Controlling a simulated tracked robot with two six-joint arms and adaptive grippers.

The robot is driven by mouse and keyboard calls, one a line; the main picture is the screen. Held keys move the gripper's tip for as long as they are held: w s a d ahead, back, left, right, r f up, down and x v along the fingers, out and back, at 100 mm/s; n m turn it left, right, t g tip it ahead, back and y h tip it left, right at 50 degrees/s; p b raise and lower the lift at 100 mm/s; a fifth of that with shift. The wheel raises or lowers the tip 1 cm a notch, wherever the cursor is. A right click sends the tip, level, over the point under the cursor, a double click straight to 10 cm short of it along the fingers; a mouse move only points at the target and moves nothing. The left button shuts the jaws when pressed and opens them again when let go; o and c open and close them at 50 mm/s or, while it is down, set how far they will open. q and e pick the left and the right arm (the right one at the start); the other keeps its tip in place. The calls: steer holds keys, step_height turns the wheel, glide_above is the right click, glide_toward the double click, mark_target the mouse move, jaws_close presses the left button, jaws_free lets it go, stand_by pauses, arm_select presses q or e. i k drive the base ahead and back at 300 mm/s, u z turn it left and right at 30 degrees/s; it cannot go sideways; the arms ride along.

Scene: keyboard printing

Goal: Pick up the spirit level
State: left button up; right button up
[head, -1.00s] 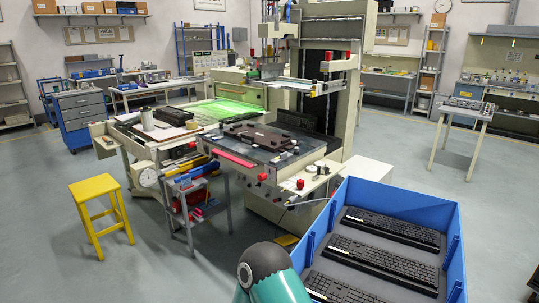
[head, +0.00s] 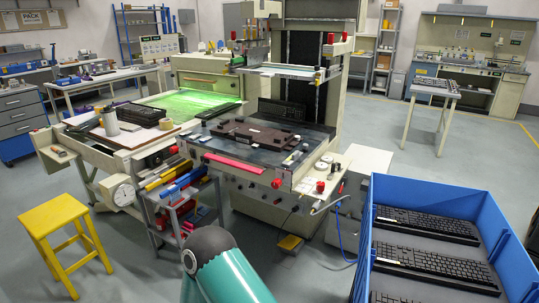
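No spirit level can be made out for certain. A small grey cart (head: 186,217) stands in front of the printing machine. A long yellow bar (head: 167,175) and a long blue bar (head: 184,182) lie on its top. Either may be a level or another tool; they are too small to tell. Neither of my grippers shows.
The printing machine (head: 262,165) fills the middle. A yellow stool (head: 57,228) stands left of the cart. A blue crate (head: 448,205) holding keyboards (head: 426,225) is at the right. Grey floor is open between stool and cart. A yellow foot pedal (head: 290,243) lies on the floor.

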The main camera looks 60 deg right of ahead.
mark_target(295, 156)
steer(key=u, duration=0.1)
steer(key=i, duration=1.55)
steer(key=z, duration=2.2)
steer(key=i, duration=0.1)
steer(key=z, duration=1.15)
steer(key=i, duration=1.75)
steer(key=u, duration=0.3)
